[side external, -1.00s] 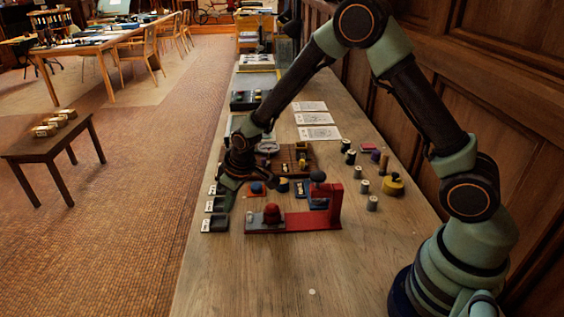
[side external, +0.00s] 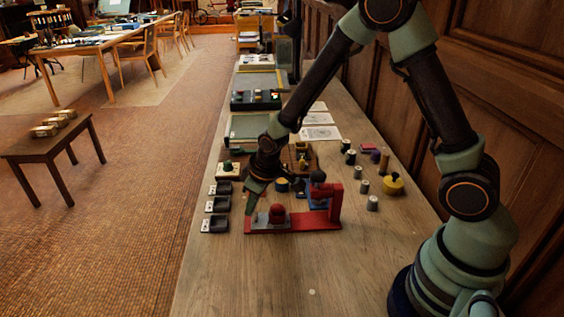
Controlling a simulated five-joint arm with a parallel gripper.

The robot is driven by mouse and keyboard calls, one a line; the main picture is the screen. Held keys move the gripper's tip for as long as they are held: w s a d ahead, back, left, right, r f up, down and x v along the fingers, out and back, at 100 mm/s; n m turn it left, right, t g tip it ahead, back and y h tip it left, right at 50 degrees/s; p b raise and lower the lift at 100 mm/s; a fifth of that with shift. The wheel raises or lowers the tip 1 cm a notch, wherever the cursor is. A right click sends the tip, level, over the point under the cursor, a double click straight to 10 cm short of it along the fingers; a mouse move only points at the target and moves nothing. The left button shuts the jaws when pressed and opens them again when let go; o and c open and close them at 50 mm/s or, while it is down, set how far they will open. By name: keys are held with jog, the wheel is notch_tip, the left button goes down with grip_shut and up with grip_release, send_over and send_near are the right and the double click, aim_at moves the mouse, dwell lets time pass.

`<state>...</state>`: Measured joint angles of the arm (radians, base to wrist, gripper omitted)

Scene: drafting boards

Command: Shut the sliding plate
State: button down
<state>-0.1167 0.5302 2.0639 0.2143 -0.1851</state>
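A red fixture (side external: 310,225) lies on the near part of the bench, with a red upright at its right end and a dark ball at the top. A red domed knob (side external: 277,212) stands on its base beside a small grey plate (side external: 262,218), which I take to be the sliding plate. My gripper (side external: 251,207) points down at the left end of the fixture, just left of the knob. I cannot tell whether it touches the plate. Its fingers are small and dark here, so their opening is unclear.
Several dark trays (side external: 216,206) line the bench's left edge. A wooden board with small parts lies behind my gripper. Several spools (side external: 372,203) and a yellow round piece (side external: 393,183) stand to the right. The bench front (side external: 270,280) is mostly clear.

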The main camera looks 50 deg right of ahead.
jog(key=shift+s+d, duration=0.65)
jog(key=shift+s, duration=0.1)
jog(key=shift+w, duration=0.15)
jog(key=w, duration=0.1)
jog(key=w+a, duration=0.1)
jog(key=w, duration=0.1)
jog(key=shift+w+a+r, duration=0.15)
jog(key=shift+w+r, duration=0.05)
jog(key=shift+w, duration=0.15)
jog(key=d+v, duration=0.1)
jog(key=v, duration=0.9)
jog(key=w+a+g, duration=0.3)
jog(key=w+g, duration=0.4)
jog(key=shift+h, duration=0.4)
jog(key=x, duration=1)
jog(key=shift+w+d, duration=0.25)
jog(key=shift+d, duration=0.05)
jog(key=shift+s+d, duration=0.2)
jog(key=shift+s, duration=0.45)
jog(key=shift+s+d, duration=0.25)
jog(key=shift+s, duration=0.35)
jog(key=shift+s+d, duration=0.2)
jog(key=shift+s, duration=0.45)
